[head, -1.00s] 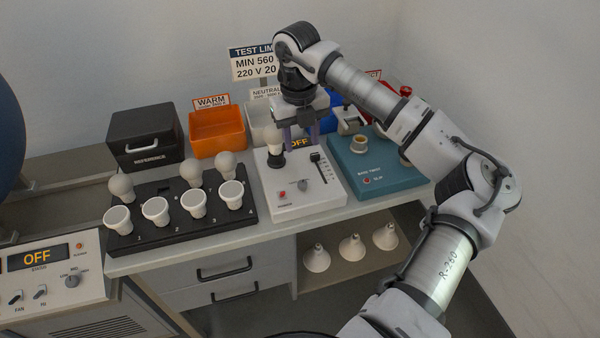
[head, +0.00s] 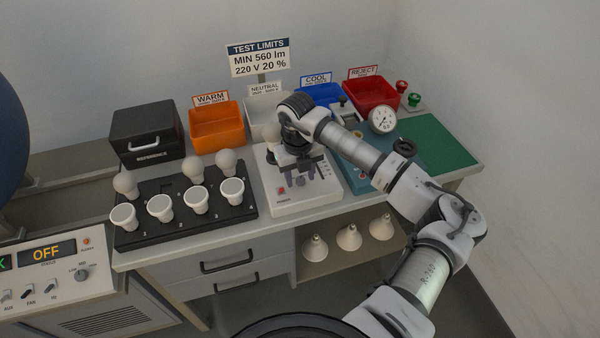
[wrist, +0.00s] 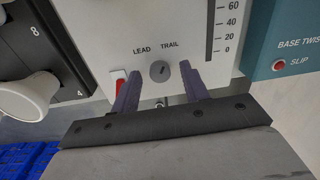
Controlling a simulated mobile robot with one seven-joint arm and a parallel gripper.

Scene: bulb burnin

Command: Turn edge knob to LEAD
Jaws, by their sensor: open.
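The edge knob (wrist: 159,71) is a small round grey knob on a white box (wrist: 95,40), just below the labels LEAD and TRAIL. A dark mark on it seems to lean slightly toward TRAIL. My gripper (wrist: 160,76) is open, with one purple finger left of the knob and one right of it. I cannot tell from the view whether the fingertips touch the knob or the panel. In the head view my gripper (head: 301,182) is low over the front of the white box (head: 316,204), and the knob is hidden there.
A red rocker switch (wrist: 117,84) sits beside the left finger. A slider scale (wrist: 210,30) is at the right. The black bulb rack (head: 150,236) stands left of the box, the teal base twist unit (head: 357,184) right.

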